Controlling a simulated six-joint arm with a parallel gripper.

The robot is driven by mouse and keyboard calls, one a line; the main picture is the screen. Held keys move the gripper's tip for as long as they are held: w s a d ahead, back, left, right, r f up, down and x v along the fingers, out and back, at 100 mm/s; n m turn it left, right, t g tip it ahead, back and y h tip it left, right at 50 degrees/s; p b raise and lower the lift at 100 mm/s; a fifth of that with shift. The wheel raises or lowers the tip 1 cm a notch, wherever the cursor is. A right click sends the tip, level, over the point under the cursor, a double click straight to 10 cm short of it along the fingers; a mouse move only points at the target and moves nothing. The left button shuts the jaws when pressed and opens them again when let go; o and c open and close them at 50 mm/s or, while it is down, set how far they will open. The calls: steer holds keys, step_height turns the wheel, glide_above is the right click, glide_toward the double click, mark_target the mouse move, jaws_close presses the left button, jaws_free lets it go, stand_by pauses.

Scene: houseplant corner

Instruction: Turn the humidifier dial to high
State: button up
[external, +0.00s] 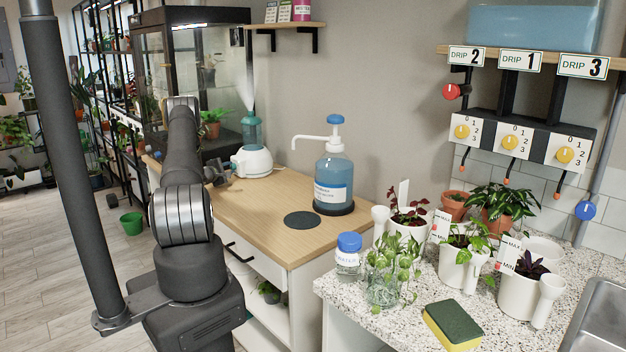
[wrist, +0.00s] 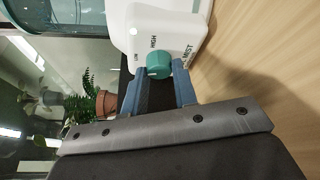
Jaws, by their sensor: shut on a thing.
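The humidifier (external: 252,162) is white with a teal tank and stands on the wooden counter, mist rising from its top. In the wrist view its white body (wrist: 175,22) fills the upper middle, lettered LOW, HIGH and MIST. The teal dial (wrist: 158,63) sits on this face. My gripper (wrist: 158,72) has its two blue fingers on either side of the dial and is shut on it. I cannot tell clearly which mark the dial points to. In the external view my gripper (external: 220,172) is small, at the humidifier's left side, and the dial is hidden.
A glass cabinet (external: 190,80) stands behind the humidifier, with a potted plant (external: 212,118) near it. A blue pump bottle (external: 333,170) and a dark round pad (external: 301,219) are on the wooden counter (external: 245,205). Its middle is clear. Several white planters stand farther right.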

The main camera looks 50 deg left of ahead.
steer(key=o, duration=1)
steer(key=v, duration=1.7)
steer(key=shift+s+d, duration=0.1)
steer(key=shift+s, duration=0.1)
